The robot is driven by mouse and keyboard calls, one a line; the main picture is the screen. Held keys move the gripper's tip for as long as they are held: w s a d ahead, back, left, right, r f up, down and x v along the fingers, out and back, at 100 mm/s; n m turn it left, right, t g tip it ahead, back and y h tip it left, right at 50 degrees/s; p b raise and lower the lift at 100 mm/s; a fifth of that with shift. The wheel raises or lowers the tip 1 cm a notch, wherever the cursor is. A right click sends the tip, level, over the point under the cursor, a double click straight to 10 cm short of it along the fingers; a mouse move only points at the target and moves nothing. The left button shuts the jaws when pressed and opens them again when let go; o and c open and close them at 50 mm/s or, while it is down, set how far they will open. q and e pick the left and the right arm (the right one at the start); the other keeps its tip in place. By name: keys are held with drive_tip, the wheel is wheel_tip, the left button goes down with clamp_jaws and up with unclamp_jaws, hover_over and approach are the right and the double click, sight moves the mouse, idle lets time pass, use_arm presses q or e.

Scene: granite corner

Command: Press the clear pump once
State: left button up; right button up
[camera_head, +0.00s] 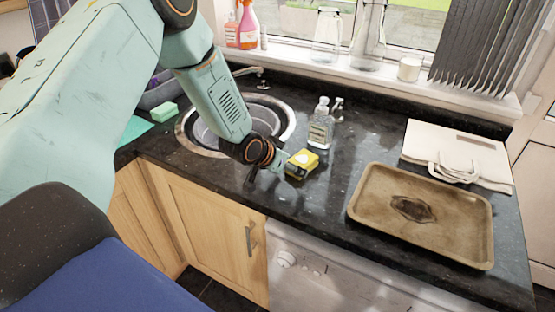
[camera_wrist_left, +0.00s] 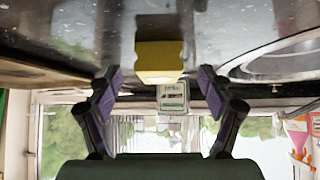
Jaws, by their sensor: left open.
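The clear pump bottle (camera_head: 320,130) stands upright on the dark granite counter, with a label on its front and a pump head on top. It also shows in the upside-down left wrist view (camera_wrist_left: 173,98), between my fingers and beyond the sponge, with its lower part partly hidden. My left gripper (camera_head: 278,170) is open and empty, low over the counter, in front and to the left of the bottle and apart from it. In the wrist view its two purple-grey fingers (camera_wrist_left: 158,82) are spread wide. My right gripper is in neither view.
A yellow sponge (camera_head: 303,158) lies between my left gripper and the bottle. A smaller pump (camera_head: 338,112) stands behind the bottle. The round sink (camera_head: 186,139) is to the left.

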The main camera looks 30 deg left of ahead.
use_arm(q)
drive_tip(key=d+v, duration=0.1)
drive_tip(key=v, duration=0.8)
drive_tip(key=shift+s+a, duration=0.2)
drive_tip(key=shift+a, duration=0.15)
drive_tip(key=shift+w+a, duration=0.1)
drive_tip(key=shift+w, duration=0.05)
drive_tip(key=x, duration=1.1)
drive_tip(key=shift+w+f, duration=0.25)
drive_tip(key=shift+w, duration=0.05)
drive_tip(key=shift+s+r, duration=0.15)
